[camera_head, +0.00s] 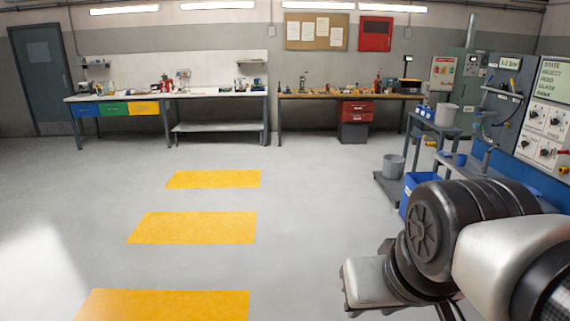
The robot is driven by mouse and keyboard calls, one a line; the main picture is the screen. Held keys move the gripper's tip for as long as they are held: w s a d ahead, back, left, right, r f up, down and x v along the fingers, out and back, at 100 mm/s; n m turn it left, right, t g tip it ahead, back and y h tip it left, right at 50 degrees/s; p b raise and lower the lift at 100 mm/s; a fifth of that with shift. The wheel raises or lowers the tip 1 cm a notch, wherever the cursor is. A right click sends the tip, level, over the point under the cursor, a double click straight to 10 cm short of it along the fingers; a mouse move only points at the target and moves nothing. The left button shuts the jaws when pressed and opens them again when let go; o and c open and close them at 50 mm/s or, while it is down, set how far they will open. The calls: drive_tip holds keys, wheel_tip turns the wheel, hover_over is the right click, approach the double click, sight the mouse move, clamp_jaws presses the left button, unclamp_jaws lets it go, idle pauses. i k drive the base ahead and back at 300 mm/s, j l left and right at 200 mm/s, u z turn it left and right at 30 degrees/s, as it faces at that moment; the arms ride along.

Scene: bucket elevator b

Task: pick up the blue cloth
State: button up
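I cannot pick out a blue cloth for certain in the head view. Several small blue items lie at the right, around the grey cart (436,127) and the blue-edged bench (520,172), but they are too small to tell apart. My gripper (366,283) shows at the lower right, at the end of my arm, over open floor and apart from any object. Its fingers are not clearly seen, so I cannot tell whether it is open or shut.
A blue bin (412,187) and a grey bucket (393,166) stand at the right beside the cart. Two workbenches, one white-topped (215,92) and one wood-topped (320,96), line the back wall. The floor with yellow patches (195,228) is clear at left and centre.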

sight(445, 154)
drive_tip(key=i+z, duration=0.2)
drive_tip(key=i, duration=0.55)
drive_tip(key=i+j+z, duration=0.2)
drive_tip(key=i, duration=0.6)
drive_tip(key=i+l+z, duration=0.1)
drive_tip(key=i+z, duration=0.3)
drive_tip(key=i, duration=0.3)
drive_tip(key=i+j+z, duration=0.15)
drive_tip(key=i+z, duration=0.25)
drive_tip(key=i, duration=1.05)
drive_tip(key=i+l+u, duration=0.15)
drive_tip(key=i, duration=0.65)
drive_tip(key=i+j, duration=0.15)
drive_tip(key=i, duration=0.35)
drive_tip(key=i+j+z, duration=0.1)
drive_tip(key=i, duration=0.4)
drive_tip(key=i+j, duration=0.2)
drive_tip(key=i, duration=0.3)
drive_tip(key=i+z, duration=0.2)
drive_tip(key=i, duration=0.35)
